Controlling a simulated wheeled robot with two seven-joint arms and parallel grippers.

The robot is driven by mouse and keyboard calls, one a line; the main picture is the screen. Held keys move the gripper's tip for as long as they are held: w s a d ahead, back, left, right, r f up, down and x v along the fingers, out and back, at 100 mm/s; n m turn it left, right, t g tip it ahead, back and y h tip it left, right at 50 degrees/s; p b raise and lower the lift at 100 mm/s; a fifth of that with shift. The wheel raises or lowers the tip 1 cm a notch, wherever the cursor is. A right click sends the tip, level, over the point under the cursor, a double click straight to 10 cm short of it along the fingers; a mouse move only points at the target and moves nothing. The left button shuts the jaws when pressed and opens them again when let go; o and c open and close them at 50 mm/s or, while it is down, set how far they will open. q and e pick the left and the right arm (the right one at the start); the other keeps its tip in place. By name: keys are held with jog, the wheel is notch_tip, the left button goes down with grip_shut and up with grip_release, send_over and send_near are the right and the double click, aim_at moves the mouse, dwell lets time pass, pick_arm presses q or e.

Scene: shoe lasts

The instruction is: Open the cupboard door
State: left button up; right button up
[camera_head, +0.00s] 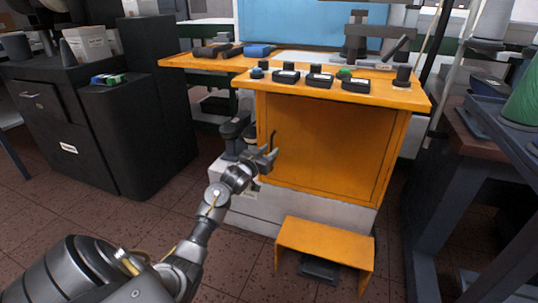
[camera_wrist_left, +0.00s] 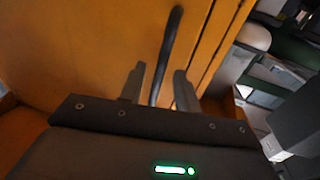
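The orange cupboard door (camera_head: 325,150) is the front of an orange cabinet under a worktop, and it looks closed. A thin dark handle (camera_head: 273,138) stands near its left edge. My left gripper (camera_head: 270,152) is at the door's left side, close to the handle. In the left wrist view the curved dark handle (camera_wrist_left: 168,50) runs down between the two spread fingers of my left gripper (camera_wrist_left: 160,82). There is space beside the handle, so the fingers are open around it. The door (camera_wrist_left: 80,45) fills the left of that view. My right gripper is not in view.
The orange worktop (camera_head: 215,62) carries several small dark devices. A small orange step (camera_head: 325,243) stands on the floor before the cabinet. A black cabinet (camera_head: 95,130) is at left, and a dark metal bench (camera_head: 470,150) at right. Tiled floor is open at lower left.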

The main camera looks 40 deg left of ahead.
pick_arm(q)
jog(key=shift+w, duration=0.1)
jog(key=shift+c, duration=0.2)
grip_shut()
jog(key=shift+d, duration=0.1)
